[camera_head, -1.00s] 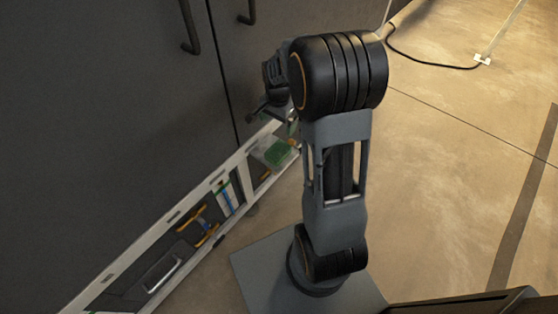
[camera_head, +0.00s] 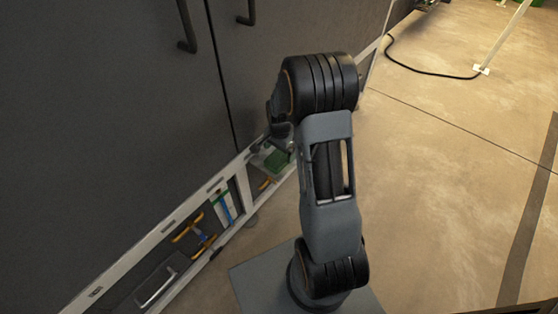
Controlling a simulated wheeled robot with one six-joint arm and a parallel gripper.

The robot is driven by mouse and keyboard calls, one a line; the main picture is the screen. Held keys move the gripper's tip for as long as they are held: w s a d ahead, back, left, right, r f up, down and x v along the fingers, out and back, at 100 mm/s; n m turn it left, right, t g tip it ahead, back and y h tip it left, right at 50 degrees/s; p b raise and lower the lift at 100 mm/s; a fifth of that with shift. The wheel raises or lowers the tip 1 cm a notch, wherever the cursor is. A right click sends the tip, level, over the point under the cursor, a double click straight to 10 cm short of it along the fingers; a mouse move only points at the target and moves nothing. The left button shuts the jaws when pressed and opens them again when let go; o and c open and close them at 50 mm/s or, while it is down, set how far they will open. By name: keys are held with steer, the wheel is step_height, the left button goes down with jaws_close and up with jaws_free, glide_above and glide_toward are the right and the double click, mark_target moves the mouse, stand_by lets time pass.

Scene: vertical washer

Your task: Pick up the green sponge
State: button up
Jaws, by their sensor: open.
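The green sponge (camera_head: 277,160) lies in a compartment of the low white-framed drawer at the foot of the dark cabinet. It is partly hidden behind my arm and gripper. My gripper (camera_head: 262,146) is open and reaches down just above and beside the sponge. Its fingers are small and dark here, and I cannot tell whether they touch the sponge.
The white-framed drawer (camera_head: 168,228) also holds yellow-handled tools (camera_head: 190,228), a blue and white item (camera_head: 224,207) and a metal handle (camera_head: 157,288). Dark cabinet doors (camera_head: 110,110) rise behind. A black cable (camera_head: 420,70) lies on the open floor at the right.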

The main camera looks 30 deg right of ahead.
mark_target(280, 155)
step_height(280, 155, down, 3)
steer(key=shift+d+f+b, duration=0.1)
steer(key=shift+f+b, duration=0.1)
steer(key=shift+b, duration=0.2)
steer(key=shift+c, duration=0.3)
steer(key=c, duration=1)
steer(key=shift+r, duration=0.5)
step_height(280, 155, up, 2)
steer(key=shift+r+p, duration=0.15)
steer(key=shift+p, duration=0.6)
steer(key=s+a+r+p, duration=0.3)
steer(key=s+r, duration=0.6)
steer(key=s, duration=0.4)
steer(key=shift+s+r+p, duration=0.35)
steer(key=shift+r, duration=0.05)
